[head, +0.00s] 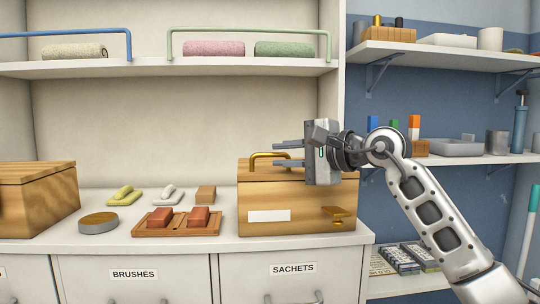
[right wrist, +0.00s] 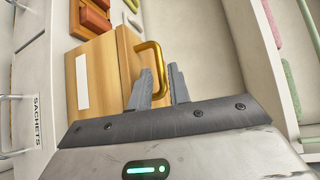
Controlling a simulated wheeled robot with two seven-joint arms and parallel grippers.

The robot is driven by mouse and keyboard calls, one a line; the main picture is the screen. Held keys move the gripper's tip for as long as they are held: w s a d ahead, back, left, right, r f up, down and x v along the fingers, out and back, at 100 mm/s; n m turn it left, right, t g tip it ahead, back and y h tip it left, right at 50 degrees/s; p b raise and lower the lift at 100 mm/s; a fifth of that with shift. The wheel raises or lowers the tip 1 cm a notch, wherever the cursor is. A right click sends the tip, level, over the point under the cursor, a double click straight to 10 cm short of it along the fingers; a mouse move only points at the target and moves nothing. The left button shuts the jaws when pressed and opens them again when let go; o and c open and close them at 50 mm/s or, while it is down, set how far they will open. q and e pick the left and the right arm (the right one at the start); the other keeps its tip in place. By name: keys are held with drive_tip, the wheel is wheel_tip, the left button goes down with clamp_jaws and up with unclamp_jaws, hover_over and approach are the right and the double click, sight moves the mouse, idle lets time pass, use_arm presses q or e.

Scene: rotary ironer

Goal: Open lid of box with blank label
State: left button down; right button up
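The wooden box (head: 300,220) with a blank white label (head: 269,216) stands on the right end of the counter, its lid down. My right gripper (head: 276,153) reaches in from the right at handle height, fingers apart and pointing left. In the right wrist view the open fingers (right wrist: 160,78) are at the brass handle (right wrist: 154,57), whose near end shows between them; contact cannot be told. My left gripper is not in view.
Another wooden box (head: 38,205) stands at the left. A tray with red blocks (head: 176,224), a round tin (head: 98,223) and small brushes lie between. A shelf (head: 170,67) with rolled towels hangs above, and a side panel (head: 340,95) rises behind my gripper.

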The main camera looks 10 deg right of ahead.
sight(272, 155)
drive_tip(key=shift+x, duration=2.05)
